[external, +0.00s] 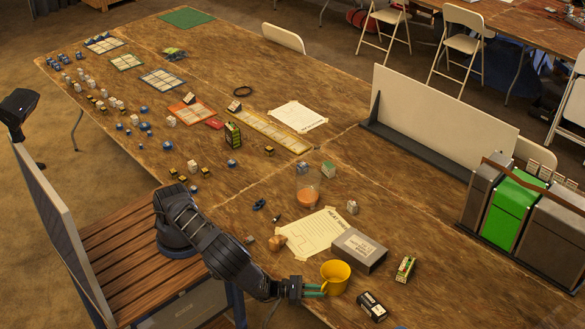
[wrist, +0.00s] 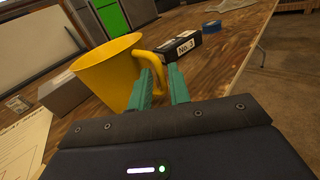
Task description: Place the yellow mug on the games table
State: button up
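The yellow mug (external: 336,276) stands upright on the near wooden table, beside a grey box. It also shows large in the wrist view (wrist: 104,72), with its handle toward me. My gripper (external: 314,290) is low at the mug's left side. In the wrist view its two green fingers (wrist: 161,78) are apart, with the handle at their tips; I cannot tell whether they touch it. The table with the game pieces (external: 215,70) adjoins this one at a seam, farther back and left.
A grey box (external: 360,250), a black box (external: 371,306) and a paper sheet (external: 312,233) lie near the mug. Game boards, cards and several small pieces cover much of the far table. A white upright panel (external: 440,110) stands at right.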

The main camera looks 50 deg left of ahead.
jog(key=shift+w+d, duration=0.2)
grip_shut()
jog(key=shift+r, duration=0.1)
notch_tip(320, 180, up, 20)
dwell(0.8)
